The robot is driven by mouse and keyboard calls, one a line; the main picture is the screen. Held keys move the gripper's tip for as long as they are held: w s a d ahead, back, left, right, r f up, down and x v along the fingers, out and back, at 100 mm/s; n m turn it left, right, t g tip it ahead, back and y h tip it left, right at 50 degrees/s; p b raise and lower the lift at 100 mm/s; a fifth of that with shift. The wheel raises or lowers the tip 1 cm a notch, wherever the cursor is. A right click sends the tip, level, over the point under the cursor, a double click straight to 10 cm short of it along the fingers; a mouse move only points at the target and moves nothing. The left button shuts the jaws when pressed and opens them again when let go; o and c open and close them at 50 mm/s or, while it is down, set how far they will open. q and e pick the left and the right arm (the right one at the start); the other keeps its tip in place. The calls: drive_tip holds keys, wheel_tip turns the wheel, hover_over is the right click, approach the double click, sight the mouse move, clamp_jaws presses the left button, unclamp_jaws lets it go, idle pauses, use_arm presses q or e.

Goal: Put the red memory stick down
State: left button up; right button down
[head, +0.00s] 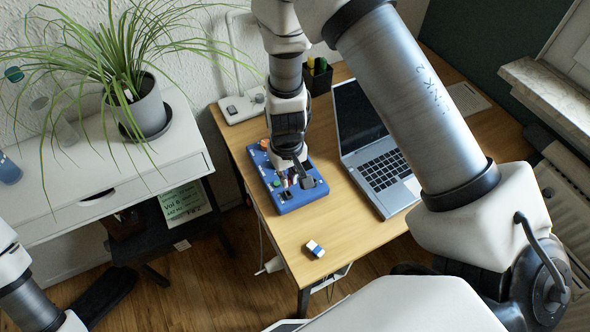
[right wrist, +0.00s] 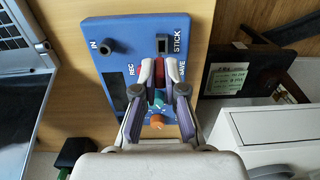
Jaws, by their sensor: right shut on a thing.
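The blue device (head: 299,197) lies on the wooden desk in the head view. In the right wrist view, the blue device (right wrist: 192,80) shows a black knob, a dark screen, an orange knob and a dark slot (right wrist: 162,45) beside the word STICK. My right gripper (head: 287,180) is over the blue device, pointing down. In the right wrist view, my right gripper (right wrist: 159,74) is shut on the red memory stick (right wrist: 159,66), close to the slot. I cannot tell whether the stick touches the device. My left gripper is out of view.
An open laptop (head: 385,172) stands right of the device. A small white and blue block (head: 315,249) lies near the desk's front edge, with bare desk (head: 345,225) around it. A white cabinet (head: 110,190) with a potted plant (head: 146,108) stands left of the desk.

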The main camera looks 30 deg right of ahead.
drive_tip(key=shift+s+a+f+b, duration=0.15)
drive_tip(key=shift+f+b, duration=0.15)
drive_tip(key=shift+f, duration=0.25)
drive_tip(key=shift+s+a+f+b, duration=0.15)
drive_tip(key=shift+f+b, duration=0.15)
drive_tip(key=shift+f, duration=0.25)
drive_tip(key=shift+a+r, duration=0.1)
drive_tip(key=shift+w, duration=0.1)
drive_tip(key=c, duration=1.2)
unclamp_jaws()
drive_tip(key=shift+w+d, duration=0.1)
drive_tip(key=shift+d, duration=0.25)
drive_tip(key=shift+c, duration=0.2)
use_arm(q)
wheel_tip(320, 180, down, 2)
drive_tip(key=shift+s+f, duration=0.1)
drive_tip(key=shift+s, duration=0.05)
use_arm(e)
drive_tip(key=shift+a, duration=0.1)
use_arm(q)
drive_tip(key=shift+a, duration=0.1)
use_arm(e)
drive_tip(key=shift+r, duration=0.1)
use_arm(q)
drive_tip(key=shift+p, duration=0.3)
use_arm(e)
wheel_tip(320, 180, up, 12)
